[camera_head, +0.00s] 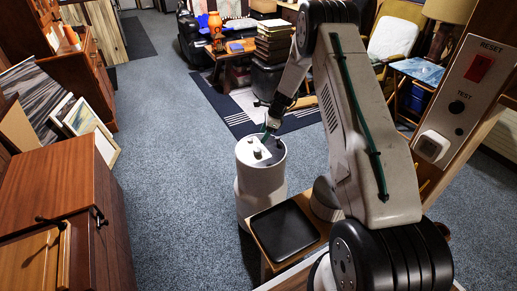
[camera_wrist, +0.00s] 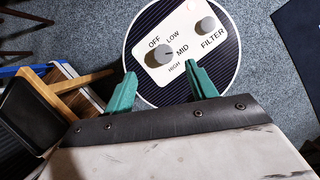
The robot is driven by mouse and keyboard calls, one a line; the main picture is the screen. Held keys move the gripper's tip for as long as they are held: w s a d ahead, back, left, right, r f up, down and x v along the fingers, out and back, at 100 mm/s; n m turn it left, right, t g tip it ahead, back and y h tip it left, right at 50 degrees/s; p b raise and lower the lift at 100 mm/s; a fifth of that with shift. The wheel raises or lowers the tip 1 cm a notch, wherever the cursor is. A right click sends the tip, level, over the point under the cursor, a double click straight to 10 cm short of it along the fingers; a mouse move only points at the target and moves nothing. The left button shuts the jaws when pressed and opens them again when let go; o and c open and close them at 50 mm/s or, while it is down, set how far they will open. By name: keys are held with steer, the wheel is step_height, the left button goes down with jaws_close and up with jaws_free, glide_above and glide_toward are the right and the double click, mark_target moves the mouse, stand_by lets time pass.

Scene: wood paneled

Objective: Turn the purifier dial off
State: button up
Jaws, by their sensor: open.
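The purifier (camera_head: 262,205) is a white cylinder standing on the carpet in the head view. Its round, ribbed dark top (camera_wrist: 225,65) fills the upper middle of the wrist view. A white panel there carries a grey dial (camera_wrist: 160,53) with the labels OFF, LOW, MID and HIGH around it. The dial's small dark mark appears to point towards MID. A second grey knob (camera_wrist: 206,25), labelled FILTER, sits to its right. My gripper (camera_wrist: 161,70) is open, with its two green fingers apart and nothing between them. In the head view my gripper (camera_head: 267,133) is just above the purifier's top.
A small wooden stand with a black tray (camera_head: 283,230) stands close to the purifier; the black tray (camera_wrist: 28,112) also shows in the wrist view. Wooden cabinets (camera_head: 65,210) line the left. A panel with a red RESET button (camera_head: 479,69) is at right. Carpet left of the purifier is clear.

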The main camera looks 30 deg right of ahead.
mark_target(258, 149)
steer(key=shift+m, duration=0.3)
steer(key=x, duration=0.6)
steer(key=d+x, duration=0.1)
steer(key=x, duration=0.2)
steer(key=shift+f, duration=0.45)
steer(key=c, duration=1)
